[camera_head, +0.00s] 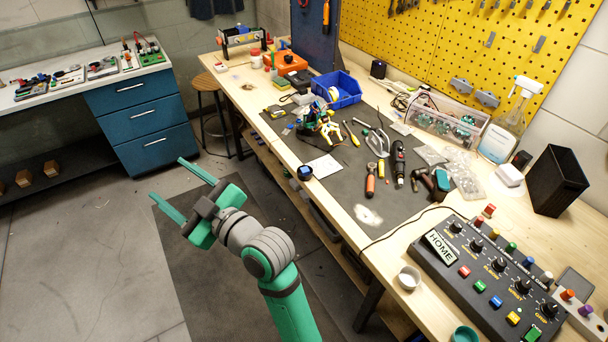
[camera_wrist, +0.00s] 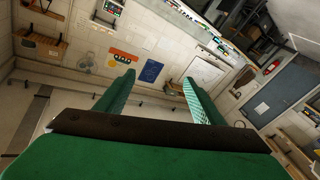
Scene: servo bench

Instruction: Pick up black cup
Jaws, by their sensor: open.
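A tall black open-topped container (camera_head: 556,182) stands upright near the right end of the wooden bench, against the wall. A small dark rounded object (camera_head: 378,68) stands at the back of the bench, beside the blue bin. I cannot tell for sure which of these is the black cup. My gripper (camera_head: 168,178) is open and empty over the floor, left of the bench and far from both. In the wrist view my gripper (camera_wrist: 158,78) shows its two green fingers apart with nothing between them. No black cup can be made out there.
The wooden bench (camera_head: 262,133) carries a dark mat (camera_head: 330,185) with several tools. A blue bin (camera_head: 338,90) stands farther back. Blue drawers (camera_head: 150,121) stand at left. Floor around my gripper is clear.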

